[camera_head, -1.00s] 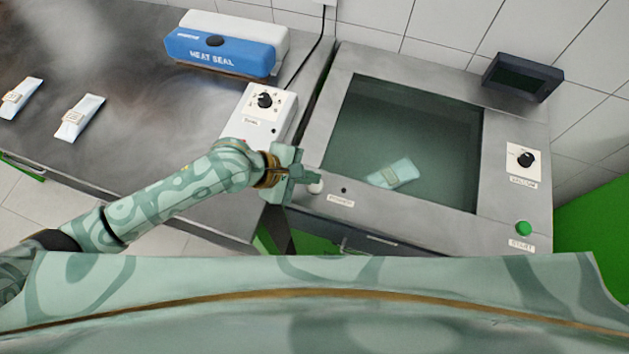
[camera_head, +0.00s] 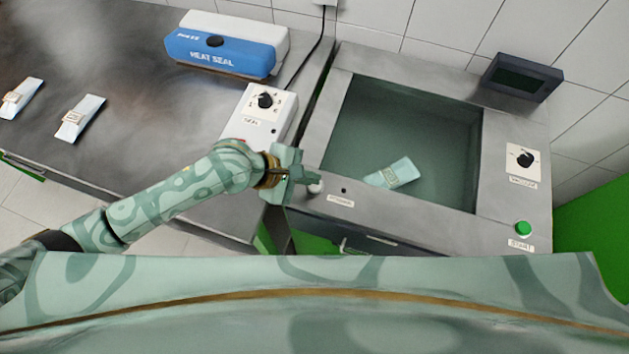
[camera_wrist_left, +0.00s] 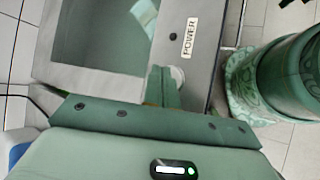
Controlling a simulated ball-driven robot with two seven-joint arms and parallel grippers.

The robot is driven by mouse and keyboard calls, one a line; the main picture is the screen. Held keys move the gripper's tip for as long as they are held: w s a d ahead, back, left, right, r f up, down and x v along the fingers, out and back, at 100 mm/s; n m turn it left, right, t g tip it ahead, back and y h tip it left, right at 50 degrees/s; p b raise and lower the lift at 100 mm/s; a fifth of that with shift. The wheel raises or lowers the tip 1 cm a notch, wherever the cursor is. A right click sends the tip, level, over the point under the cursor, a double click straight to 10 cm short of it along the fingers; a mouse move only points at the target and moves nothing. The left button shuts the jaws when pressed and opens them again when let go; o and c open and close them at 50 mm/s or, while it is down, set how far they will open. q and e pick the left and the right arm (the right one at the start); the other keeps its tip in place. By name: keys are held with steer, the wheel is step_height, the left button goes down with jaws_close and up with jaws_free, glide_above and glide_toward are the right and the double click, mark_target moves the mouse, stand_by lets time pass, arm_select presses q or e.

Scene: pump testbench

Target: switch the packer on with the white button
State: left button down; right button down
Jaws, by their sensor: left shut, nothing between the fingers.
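The packer (camera_head: 310,133) is a steel machine with a sunken chamber on the right of the head view. Its white button (camera_head: 316,188) sits at the front left corner, left of a small dark spot and a POWER label (camera_head: 340,201). My left gripper (camera_head: 312,180) is shut and empty, with its fingertips at the white button; I cannot tell whether they touch or press it. In the left wrist view the fingers (camera_wrist_left: 162,85) partly cover the pale round button (camera_wrist_left: 178,76), next to the POWER label (camera_wrist_left: 190,37). My right gripper is not in view.
A pouch (camera_head: 395,173) lies in the chamber. A green START button (camera_head: 523,228), a VACUUM knob (camera_head: 525,158) and a dark display (camera_head: 522,77) are on the right. A blue and white heat sealer (camera_head: 222,52), a knob box (camera_head: 263,112) and two pouches (camera_head: 80,119) are on the left table.

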arm_select(q)
steer(key=shift+f, duration=0.25)
steer(key=shift+f, duration=0.5)
stand_by(0.5)
steer(key=shift+r, duration=0.15)
steer(key=shift+r+p, duration=0.75)
steer(key=shift+p, duration=0.7)
step_height(320, 180, up, 6)
steer(key=p, duration=0.8)
